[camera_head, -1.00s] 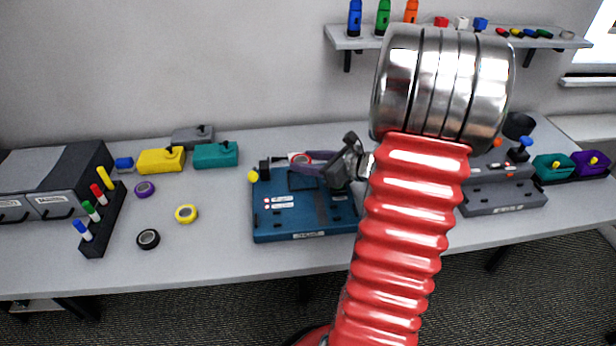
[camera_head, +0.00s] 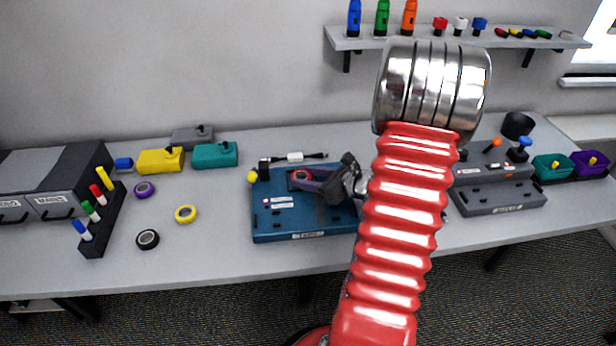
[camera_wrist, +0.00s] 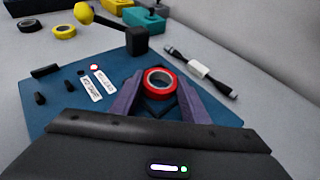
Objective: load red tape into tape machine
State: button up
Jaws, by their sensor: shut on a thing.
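The red tape (camera_wrist: 160,80) is a small red ring with a pale core. My gripper (camera_wrist: 158,90) is shut on it, a purple finger on each side. In the head view the red tape (camera_head: 300,175) shows at the tips of my gripper (camera_head: 302,178), over the back part of the tape machine. The tape machine (camera_head: 300,227) is a blue flat box with a black lever and yellow knob at its back left. In the wrist view the ring is above or on a dark recess of the machine (camera_wrist: 60,135); I cannot tell whether it touches.
A white cable piece (camera_head: 296,157) lies behind the machine. Yellow (camera_head: 186,213), black (camera_head: 148,239) and purple (camera_head: 144,189) tapes lie to the left. A pen rack (camera_head: 100,235) is farther left. A grey machine (camera_head: 500,196) stands right.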

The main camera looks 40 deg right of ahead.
jog(key=shift+f, duration=0.1)
jog(key=o, duration=0.7)
jog(key=shift+o, duration=0.2)
jog(key=shift+s+d+r, duration=0.1)
jog(key=shift+s+r, duration=0.1)
jog(key=shift+s, duration=0.1)
jog(key=v, duration=1.1)
jog(key=shift+s, duration=0.2)
